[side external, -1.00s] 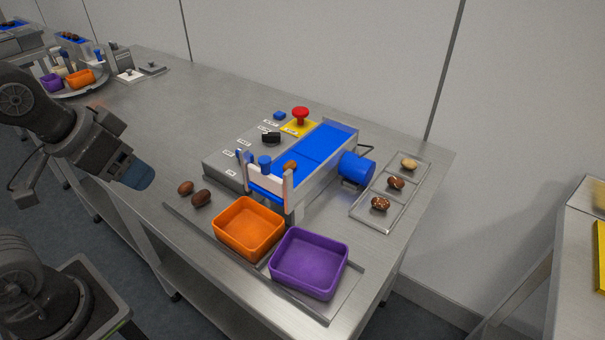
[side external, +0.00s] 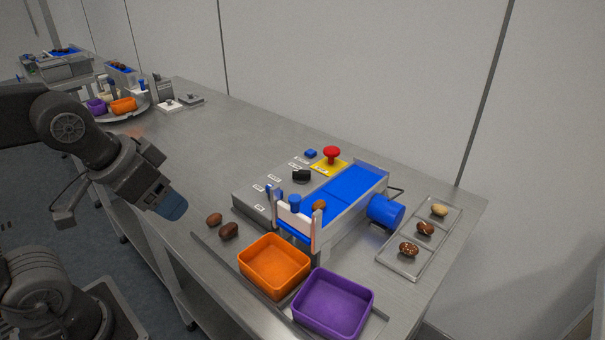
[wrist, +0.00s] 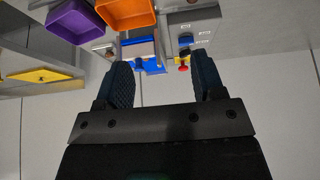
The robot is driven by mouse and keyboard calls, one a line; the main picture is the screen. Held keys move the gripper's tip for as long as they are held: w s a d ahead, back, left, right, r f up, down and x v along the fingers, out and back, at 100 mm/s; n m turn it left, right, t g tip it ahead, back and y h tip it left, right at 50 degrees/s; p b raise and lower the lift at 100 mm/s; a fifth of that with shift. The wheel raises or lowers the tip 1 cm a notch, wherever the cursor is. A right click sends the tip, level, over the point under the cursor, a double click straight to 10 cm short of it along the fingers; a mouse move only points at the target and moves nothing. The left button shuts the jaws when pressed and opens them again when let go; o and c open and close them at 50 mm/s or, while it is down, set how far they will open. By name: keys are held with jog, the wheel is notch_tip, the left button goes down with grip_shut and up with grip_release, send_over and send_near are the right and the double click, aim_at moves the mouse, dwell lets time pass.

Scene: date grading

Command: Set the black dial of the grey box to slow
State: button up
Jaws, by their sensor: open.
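The grey box (side external: 256,199) stands on the steel table, with several small labels on its top. Its black dial (side external: 301,175) sits near the back of the top; the label lettering is too small to read, so its setting cannot be told. The box (wrist: 203,28) also shows at the top of the wrist view, upside down. My gripper (side external: 176,207) is left of the box in the side view, above the table's front edge and well apart from the dial. In the wrist view my gripper (wrist: 163,75) has its fingers wide apart with nothing between them.
A red mushroom button (side external: 332,153) stands behind the dial. A blue conveyor (side external: 345,194) runs along the box. Orange (side external: 273,266) and purple (side external: 333,304) trays stand in front, with two dates (side external: 221,227) to their left. A clear sample tray (side external: 388,258) is at right.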

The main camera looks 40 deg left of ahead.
jog(key=shift+o, duration=1.3)
jog(key=w+r+n, duration=0.1)
jog(key=w+r, duration=0.2)
jog(key=w, duration=0.5)
jog(key=shift+w+a+r+n+g+y, duration=0.15)
jog(key=shift+w+a+n+g+y, duration=0.15)
jog(key=shift+a+n, duration=0.1)
jog(key=n+g+y, duration=0.1)
jog(key=n+y, duration=0.1)
jog(key=n, duration=0.3)
send_over(301, 171)
jog(key=s+d, duration=0.3)
jog(key=s, duration=0.1)
notch_tip(301, 171, down, 7)
jog(key=x, duration=1.3)
jog(key=shift+s+f, duration=0.2)
jog(key=shift+s, duration=0.05)
jog(key=shift+c, duration=0.4)
jog(key=c, duration=0.9)
jog(key=shift+o, duration=0.2)
